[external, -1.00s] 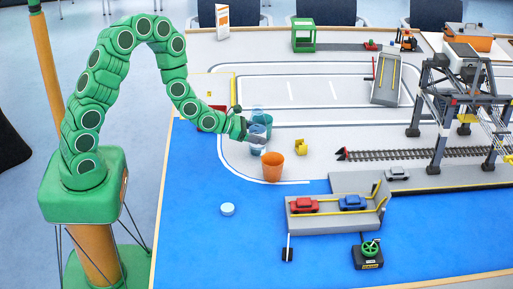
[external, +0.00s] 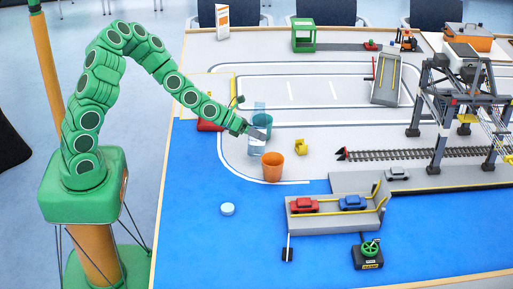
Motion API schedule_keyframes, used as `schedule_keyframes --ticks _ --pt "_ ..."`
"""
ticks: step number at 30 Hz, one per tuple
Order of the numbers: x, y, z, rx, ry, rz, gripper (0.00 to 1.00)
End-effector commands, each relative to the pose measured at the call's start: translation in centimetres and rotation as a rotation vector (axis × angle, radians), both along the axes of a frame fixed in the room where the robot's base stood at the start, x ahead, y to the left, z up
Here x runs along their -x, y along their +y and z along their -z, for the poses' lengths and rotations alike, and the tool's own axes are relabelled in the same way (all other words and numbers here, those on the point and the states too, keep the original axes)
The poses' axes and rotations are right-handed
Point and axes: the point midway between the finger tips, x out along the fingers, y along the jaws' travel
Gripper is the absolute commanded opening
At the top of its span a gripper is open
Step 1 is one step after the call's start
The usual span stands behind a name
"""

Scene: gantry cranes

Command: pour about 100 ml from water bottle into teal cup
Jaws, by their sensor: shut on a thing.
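The water bottle (external: 257,147) is clear and pale blue, and looks roughly upright. My gripper (external: 260,133) is shut on its middle. The teal cup (external: 266,120) stands on the grey board just behind the bottle and is partly hidden by it and my gripper. Bottle and cup overlap in this view, so I cannot tell whether they touch. The water level and the inside of the cup cannot be made out.
An orange cup (external: 273,167) stands close in front of the bottle. A small yellow object (external: 300,146) is to the right. A white round cap (external: 227,209) lies on the blue area. A car carrier (external: 330,222) and a gantry crane (external: 460,105) stand farther right.

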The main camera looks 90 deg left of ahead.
Motion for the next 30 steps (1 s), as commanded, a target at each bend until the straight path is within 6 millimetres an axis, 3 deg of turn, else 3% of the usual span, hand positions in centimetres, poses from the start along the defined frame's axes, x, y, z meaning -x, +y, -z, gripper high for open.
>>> schedule_keyframes --ticks 10,26,30 --pt "0.0 0.3 0.4 0.173 0.044 0.001 0.31" --pt "0.5 -1.8 2.1 0.592 0.147 0.001 0.31" --pt "0.6 -2.0 -1.0 0.671 0.163 0.004 0.31"
